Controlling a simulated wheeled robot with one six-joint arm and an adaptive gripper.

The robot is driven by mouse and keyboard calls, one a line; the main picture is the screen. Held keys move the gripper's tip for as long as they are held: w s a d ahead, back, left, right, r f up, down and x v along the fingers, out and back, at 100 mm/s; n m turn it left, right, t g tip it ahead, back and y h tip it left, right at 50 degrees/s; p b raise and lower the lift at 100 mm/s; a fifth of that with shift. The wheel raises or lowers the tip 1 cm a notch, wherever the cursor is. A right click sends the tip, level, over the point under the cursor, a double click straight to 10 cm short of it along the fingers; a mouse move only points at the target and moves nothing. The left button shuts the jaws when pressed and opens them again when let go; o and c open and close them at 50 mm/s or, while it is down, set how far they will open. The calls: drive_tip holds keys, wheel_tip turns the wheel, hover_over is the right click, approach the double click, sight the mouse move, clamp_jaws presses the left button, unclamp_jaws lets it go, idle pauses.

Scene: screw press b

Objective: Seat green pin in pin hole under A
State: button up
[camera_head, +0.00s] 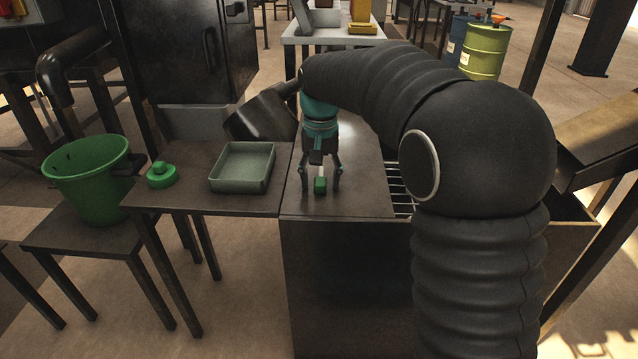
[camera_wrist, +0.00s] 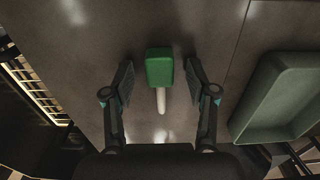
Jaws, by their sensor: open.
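The green pin has a block-shaped green head (camera_head: 320,186) and a pale shaft, and lies on the dark cabinet top (camera_head: 350,200). My gripper (camera_head: 320,183) points down over it with its fingers open, one on each side of the green head. In the wrist view the green head (camera_wrist: 160,67) sits between the fingertips of my gripper (camera_wrist: 160,78), with a visible gap on both sides. The pale shaft (camera_wrist: 161,101) extends from the head towards the gripper's palm. I cannot make out a pin hole or a letter A in either view.
A grey-green tray (camera_head: 242,168) stands left of the pin on a side table (camera_head: 200,203), with a green knobbed object (camera_head: 161,175) beside it. A green bucket (camera_head: 88,180) is farther left. A slotted grate (camera_head: 399,190) borders the cabinet top on the right.

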sight(322, 180)
clamp_jaws()
drive_tip(key=shift+r, duration=0.15)
drive_tip(key=shift+r, duration=0.6)
drive_tip(key=r, duration=0.3)
drive_tip(key=shift+s+d+r, duration=0.1)
drive_tip(key=shift+s+d, duration=0.1)
drive_tip(key=shift+s, duration=0.05)
drive_tip(key=s+d+r, duration=0.6)
drive_tip(key=s, duration=0.3)
drive_tip(key=shift+s+r, duration=0.15)
drive_tip(key=shift+r, duration=0.05)
